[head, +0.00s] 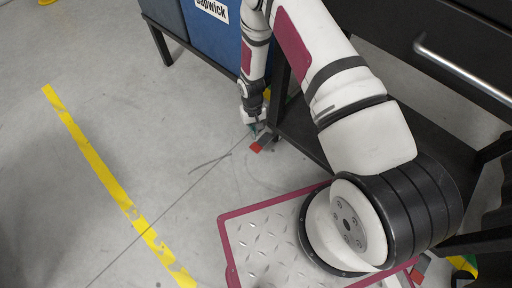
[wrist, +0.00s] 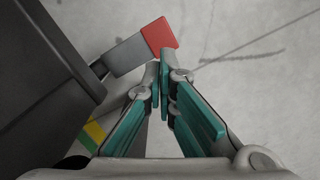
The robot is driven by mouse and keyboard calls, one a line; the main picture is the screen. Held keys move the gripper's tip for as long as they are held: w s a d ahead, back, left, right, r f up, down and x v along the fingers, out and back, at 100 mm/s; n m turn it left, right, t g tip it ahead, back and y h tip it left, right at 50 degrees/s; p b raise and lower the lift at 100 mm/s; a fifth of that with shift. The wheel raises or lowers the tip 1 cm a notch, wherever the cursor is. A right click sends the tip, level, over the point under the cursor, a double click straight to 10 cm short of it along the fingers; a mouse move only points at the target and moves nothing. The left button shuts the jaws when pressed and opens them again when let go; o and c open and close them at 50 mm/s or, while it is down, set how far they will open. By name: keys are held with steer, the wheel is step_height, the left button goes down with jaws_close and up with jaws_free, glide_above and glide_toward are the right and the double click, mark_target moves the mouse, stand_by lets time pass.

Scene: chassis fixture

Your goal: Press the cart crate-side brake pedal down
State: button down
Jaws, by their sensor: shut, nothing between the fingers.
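The crate-side brake pedal (head: 262,142) sticks out from the foot of the dark cart (head: 305,130), near the blue crate. It is a grey lever with a red end, and it also shows at the top of the wrist view (wrist: 128,54). My gripper (head: 256,131) points down close to the pedal. In the wrist view its teal-padded fingers (wrist: 164,72) are shut with nothing between them. Their tips appear beside the red end, at its lower edge in the picture. I cannot tell whether they touch it, or how far the pedal is tilted.
The blue crate (head: 205,45) stands on a dark-legged stand behind the gripper. A second red-ended pedal (head: 418,270) shows at the cart's near end. The cart has a metal handle (head: 465,72). Open floor with a yellow tape line (head: 100,165) lies to the left.

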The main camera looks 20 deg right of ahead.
mark_target(255, 144)
steer(key=f+b, duration=0.1)
steer(key=f, duration=0.1)
steer(key=f+b, duration=0.1)
steer(key=f, duration=0.1)
steer(key=f+b, duration=0.1)
steer(key=f, duration=0.1)
steer(key=shift+s+f+b, duration=0.2)
steer(key=shift+s+b, duration=0.1)
steer(key=shift+b, duration=0.05)
steer(key=shift+f, duration=1.85)
steer(key=w, duration=0.1)
steer(key=w+r, duration=0.1)
steer(key=w, duration=0.1)
steer(key=shift+r, duration=0.1)
step_height(255, 144, up, 12)
steer(key=w, duration=0.1)
steer(key=shift+w, duration=0.15)
